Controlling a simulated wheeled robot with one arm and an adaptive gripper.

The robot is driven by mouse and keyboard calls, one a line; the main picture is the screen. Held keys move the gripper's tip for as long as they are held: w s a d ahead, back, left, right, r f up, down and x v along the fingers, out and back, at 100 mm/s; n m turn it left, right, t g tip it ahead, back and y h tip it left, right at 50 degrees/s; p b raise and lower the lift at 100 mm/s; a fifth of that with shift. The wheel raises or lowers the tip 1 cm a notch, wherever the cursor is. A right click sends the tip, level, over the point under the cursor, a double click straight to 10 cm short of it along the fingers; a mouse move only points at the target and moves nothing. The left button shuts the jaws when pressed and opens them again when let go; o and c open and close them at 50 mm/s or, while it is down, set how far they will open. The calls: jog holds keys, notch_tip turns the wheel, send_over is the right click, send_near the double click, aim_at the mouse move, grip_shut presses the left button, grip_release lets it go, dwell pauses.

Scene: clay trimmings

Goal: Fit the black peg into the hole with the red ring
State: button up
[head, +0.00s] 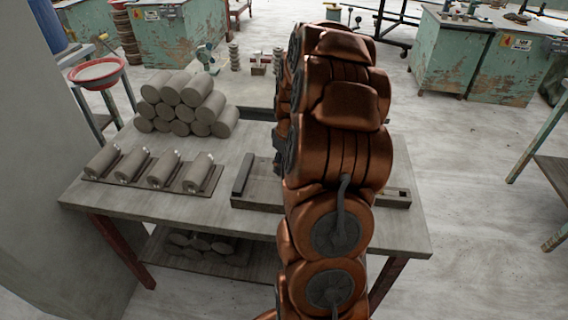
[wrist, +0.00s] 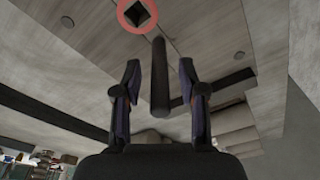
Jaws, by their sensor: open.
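In the wrist view, the black peg (wrist: 159,78) is a dark rod between the two fingers of my gripper (wrist: 159,72). The fingers are open, with a visible gap on each side of the peg. The red ring (wrist: 124,21) surrounds a dark, square-looking hole (wrist: 138,13) at the top of the wrist view, apart from the peg's end. In the head view my arm covers the middle of the work table (head: 250,222), and the peg, ring and gripper are hidden behind it.
A grey fixture (head: 260,201) lies on the table, partly behind my arm. To its left are a rack (head: 110,178) of several clay cylinders and a stack of clay rolls (head: 184,100). A red-rimmed basin (head: 97,73) stands beyond the table's left side.

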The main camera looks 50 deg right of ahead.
notch_tip(320, 180, up, 12)
jog(key=s+b, duration=0.1)
jog(key=b, duration=0.1)
jog(key=shift+s+b, duration=0.25)
jog(key=shift+b, duration=0.1)
